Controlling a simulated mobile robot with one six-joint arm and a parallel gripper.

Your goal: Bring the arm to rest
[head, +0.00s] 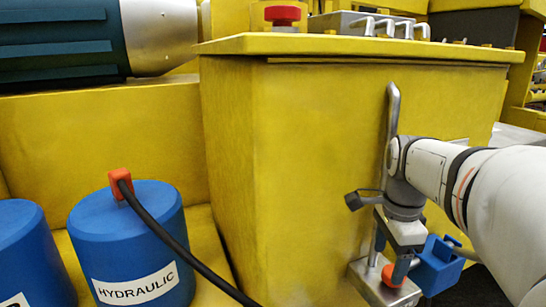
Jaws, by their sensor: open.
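My white and grey arm comes in from the right edge, and its wrist hangs beside a yellow cabinet (290,160). My gripper (402,256) points down at the cabinet's lower right and is open. Its fingers are small and partly hidden. Just below it is an orange-red part (394,273), which sits over a grey metal block (370,283). A blue block (437,265) is at the gripper's right; I cannot tell whether they touch. I see nothing clearly held.
A grey vertical handle (393,110) stands on the cabinet face, close to my wrist. A blue HYDRAULIC canister (128,240) with a black hose (185,255) stands at left, beside another blue canister (30,255). A red button (282,15) is on top.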

